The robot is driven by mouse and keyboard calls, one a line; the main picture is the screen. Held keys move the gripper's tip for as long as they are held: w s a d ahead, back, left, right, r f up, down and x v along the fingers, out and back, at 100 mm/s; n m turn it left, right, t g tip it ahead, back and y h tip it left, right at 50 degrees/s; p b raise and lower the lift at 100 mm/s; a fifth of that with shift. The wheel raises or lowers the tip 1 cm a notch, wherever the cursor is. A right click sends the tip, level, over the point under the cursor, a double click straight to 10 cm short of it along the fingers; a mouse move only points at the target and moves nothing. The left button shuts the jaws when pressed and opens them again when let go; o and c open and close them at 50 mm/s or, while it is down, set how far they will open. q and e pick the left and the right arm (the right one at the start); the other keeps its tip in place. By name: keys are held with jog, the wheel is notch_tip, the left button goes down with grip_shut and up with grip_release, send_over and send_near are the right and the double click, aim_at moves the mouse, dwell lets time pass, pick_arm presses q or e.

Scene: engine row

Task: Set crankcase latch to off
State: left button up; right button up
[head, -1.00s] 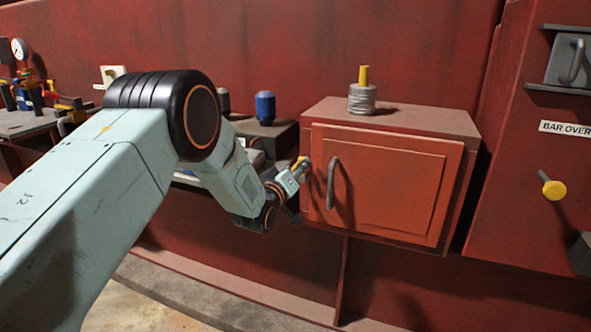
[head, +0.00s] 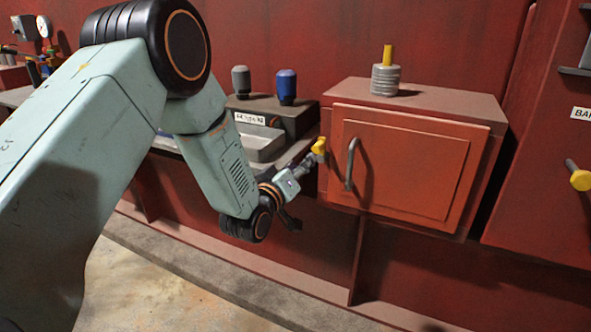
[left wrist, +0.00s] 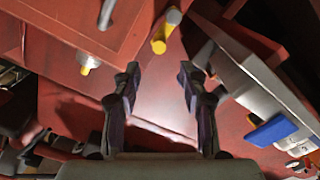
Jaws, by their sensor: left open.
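A yellow-tipped lever (head: 319,146), which looks like the crankcase latch, stands in the gap between the console and the red cabinet. It also shows in the left wrist view (left wrist: 160,45), beyond my fingertips; no label on it is readable. My left gripper (head: 303,170) is beside the lever, just left of and below its yellow end. In the left wrist view my left gripper (left wrist: 158,80) has its two dark fingers spread, with nothing between them. The lever's base is hidden in the head view. My right gripper is out of view.
The red cabinet (head: 405,170) with a grey handle (head: 351,164) is close on the right. A yellow-topped coil (head: 386,78) stands on it. The console (head: 262,150) at left carries a blue knob (head: 287,86) and a grey knob (head: 241,80). Another yellow-tipped lever (head: 579,178) is far right.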

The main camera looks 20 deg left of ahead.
pick_arm(q)
jog(key=shift+s, duration=1)
jog(key=s+d+f+m+g, duration=0.15)
jog(key=s+f+g, duration=0.35)
jog(key=s+f, duration=0.55)
jog(key=s+d+f+m+g, duration=0.1)
jog(key=s+f+m+g, duration=0.2)
jog(key=s+f+g, duration=0.55)
jog(key=s+f+m+g, duration=0.1)
jog(key=s+f, duration=0.4)
jog(key=s, duration=0.8)
jog(key=s+d+f+g, duration=0.1)
jog(key=s+f+g, duration=0.2)
jog(key=s, duration=1)
notch_tip(320, 180, down, 3)
jog(key=shift+d+m+y, duration=0.3)
jog(key=shift+m, duration=0.05)
jog(key=shift+g, duration=0.25)
